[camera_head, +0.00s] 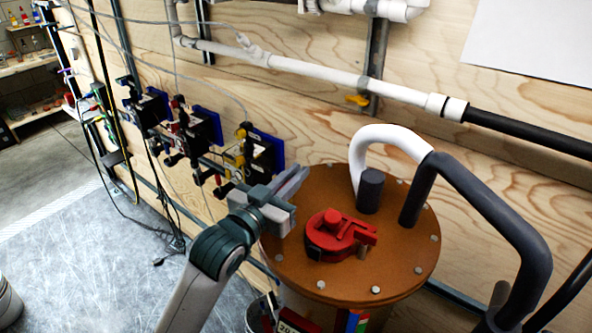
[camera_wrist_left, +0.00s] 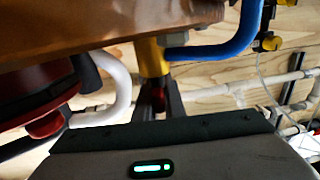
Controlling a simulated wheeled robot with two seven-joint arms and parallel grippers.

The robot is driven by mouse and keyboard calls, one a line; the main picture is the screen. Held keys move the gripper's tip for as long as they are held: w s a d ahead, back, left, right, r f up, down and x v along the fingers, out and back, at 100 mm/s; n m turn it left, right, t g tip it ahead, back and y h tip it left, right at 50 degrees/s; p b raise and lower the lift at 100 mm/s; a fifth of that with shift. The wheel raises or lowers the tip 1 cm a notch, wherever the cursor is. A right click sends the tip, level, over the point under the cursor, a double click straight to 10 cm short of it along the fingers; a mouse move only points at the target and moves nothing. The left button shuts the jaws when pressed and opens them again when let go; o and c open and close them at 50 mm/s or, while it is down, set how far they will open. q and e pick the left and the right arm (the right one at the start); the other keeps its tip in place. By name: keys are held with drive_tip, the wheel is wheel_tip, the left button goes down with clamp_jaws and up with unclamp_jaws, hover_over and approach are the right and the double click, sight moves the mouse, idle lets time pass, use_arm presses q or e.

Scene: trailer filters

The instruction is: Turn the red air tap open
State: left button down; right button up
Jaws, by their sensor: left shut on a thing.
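My left gripper (camera_head: 294,182) reaches in from the left, over the left edge of a round brown lid (camera_head: 400,275). In the left wrist view, the fingers (camera_wrist_left: 158,104) are closed around a small red part (camera_wrist_left: 158,98), which appears to be the red air tap. It sits at the end of a yellow fitting (camera_wrist_left: 153,58), which a blue hose (camera_wrist_left: 220,45) meets. The tap is hidden in the head view, and its turn angle cannot be told. My right gripper is not in view.
A red clamp-like part (camera_head: 335,232) sits on the lid, beside a white-and-black curved pipe (camera_head: 395,140). Blue-backed wall units (camera_head: 207,125) with cables hang at the left. A white wall pipe (camera_head: 330,75) runs behind.

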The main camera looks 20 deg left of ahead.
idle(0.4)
use_arm(q)
drive_tip(key=c, duration=1.8)
unclamp_jaws()
drive_tip(key=shift+c, duration=0.2)
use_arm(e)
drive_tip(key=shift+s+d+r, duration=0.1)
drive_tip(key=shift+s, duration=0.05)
